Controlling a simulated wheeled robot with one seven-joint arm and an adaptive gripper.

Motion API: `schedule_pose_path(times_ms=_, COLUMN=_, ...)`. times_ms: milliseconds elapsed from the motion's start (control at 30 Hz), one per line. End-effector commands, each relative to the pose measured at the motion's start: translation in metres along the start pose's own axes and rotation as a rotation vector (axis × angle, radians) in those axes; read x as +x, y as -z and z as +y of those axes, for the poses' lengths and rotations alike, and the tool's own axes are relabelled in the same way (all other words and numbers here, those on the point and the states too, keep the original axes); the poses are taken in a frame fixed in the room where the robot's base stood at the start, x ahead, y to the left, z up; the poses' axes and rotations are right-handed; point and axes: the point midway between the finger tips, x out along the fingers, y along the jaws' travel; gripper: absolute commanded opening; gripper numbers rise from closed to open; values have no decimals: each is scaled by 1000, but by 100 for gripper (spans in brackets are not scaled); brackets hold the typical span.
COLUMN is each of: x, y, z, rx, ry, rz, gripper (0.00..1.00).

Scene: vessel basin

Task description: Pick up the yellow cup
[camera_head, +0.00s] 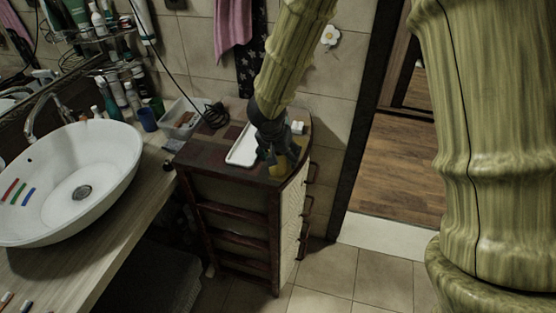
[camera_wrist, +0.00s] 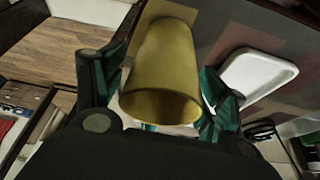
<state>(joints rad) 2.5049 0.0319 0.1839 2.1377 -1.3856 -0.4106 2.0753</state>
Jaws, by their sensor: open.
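The yellow cup (camera_wrist: 165,65) fills the middle of the wrist view, with its open rim towards the camera. In the head view a small part of the yellow cup (camera_head: 279,165) shows on top of the dark wooden cabinet (camera_head: 225,166), mostly hidden by my gripper. My gripper (camera_head: 273,158) is open, above the cabinet's front right part. In the wrist view the fingers of my gripper (camera_wrist: 160,95) stand on either side of the cup. I cannot tell whether either finger touches it.
A white tray (camera_head: 243,145) lies on the cabinet just left of my gripper; it also shows in the wrist view (camera_wrist: 258,78). A small white item (camera_head: 297,127) sits behind. A plastic bin (camera_head: 181,118) and a blue cup (camera_head: 147,119) stand left, near the white basin (camera_head: 110,150).

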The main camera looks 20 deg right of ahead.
Motion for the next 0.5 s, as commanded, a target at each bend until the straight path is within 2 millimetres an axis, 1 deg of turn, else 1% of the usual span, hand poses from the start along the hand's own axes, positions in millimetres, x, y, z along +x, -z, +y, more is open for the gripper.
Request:
schedule_pose_path(times_ms=233, x=1, y=0, z=0, rx=1, ry=0, rz=0, gripper=73)
schedule_pose_path(times_ms=267, x=1, y=0, z=0, rx=1, ry=0, rz=0, gripper=71)
schedule_pose_path(times_ms=300, x=1, y=0, z=0, rx=1, ry=0, rz=0, gripper=64)
schedule_pose_path(times_ms=367, x=1, y=0, z=0, rx=0, ry=0, rz=0, gripper=53)
schedule_pose_path(times_ms=400, x=1, y=0, z=0, rx=0, ry=0, rz=0, gripper=45)
schedule_pose_path(times_ms=500, x=1, y=0, z=0, rx=0, ry=0, rz=0, gripper=28)
